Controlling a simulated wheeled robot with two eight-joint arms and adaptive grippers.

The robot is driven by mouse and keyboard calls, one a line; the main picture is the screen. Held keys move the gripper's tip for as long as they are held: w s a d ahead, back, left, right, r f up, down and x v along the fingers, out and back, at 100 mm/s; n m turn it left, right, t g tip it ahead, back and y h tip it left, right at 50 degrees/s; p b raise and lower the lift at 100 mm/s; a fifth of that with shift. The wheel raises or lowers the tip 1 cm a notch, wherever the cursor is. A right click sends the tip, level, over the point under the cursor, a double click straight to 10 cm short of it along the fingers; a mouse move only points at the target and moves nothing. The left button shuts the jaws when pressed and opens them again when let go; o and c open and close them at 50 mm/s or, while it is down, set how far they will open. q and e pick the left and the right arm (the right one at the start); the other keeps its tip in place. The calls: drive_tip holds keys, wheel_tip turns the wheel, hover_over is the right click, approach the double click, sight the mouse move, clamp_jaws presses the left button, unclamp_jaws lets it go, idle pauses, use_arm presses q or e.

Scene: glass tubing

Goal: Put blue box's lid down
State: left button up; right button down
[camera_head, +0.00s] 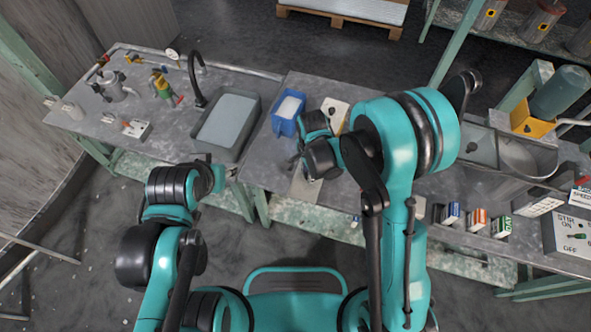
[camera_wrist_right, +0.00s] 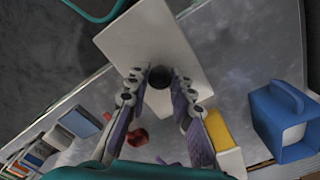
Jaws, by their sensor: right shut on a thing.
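The blue box (camera_head: 288,115) stands on the table right of the sink, with a pale inside showing. In the right wrist view the blue box (camera_wrist_right: 283,122) is at the right, apart from the lid. The lid, a pale grey plate (camera_wrist_right: 140,38) with a dark round knob, lies under my right gripper (camera_wrist_right: 160,82), whose fingers are shut on the knob. In the head view the lid (camera_head: 304,190) shows partly below the right gripper (camera_head: 308,172), near the table's front edge; its height above the table is unclear. My left gripper (camera_head: 216,178) is by the sink's front; its fingers are unclear.
A grey sink (camera_head: 226,122) with a black tap is left of the blue box. A white and yellow item (camera_wrist_right: 220,135) and a red item (camera_wrist_right: 137,137) are near the right gripper. Several small boxes (camera_head: 476,219) line the table's right front.

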drive_tip(key=w+a+f, duration=0.1)
drive_tip(key=w+f, duration=0.1)
drive_tip(key=w+a+f+b, duration=0.1)
drive_tip(key=w, duration=0.2)
drive_tip(key=w+a+f+b, duration=0.1)
drive_tip(key=w+a+f, duration=0.1)
drive_tip(key=w, duration=0.1)
drive_tip(key=shift+a+f, duration=0.1)
drive_tip(key=shift+f, duration=0.2)
drive_tip(key=shift+f+b, duration=1.1)
drive_tip(key=shift+f, duration=0.85)
drive_tip(key=shift+f, duration=0.1)
drive_tip(key=c, duration=1.3)
unclamp_jaws()
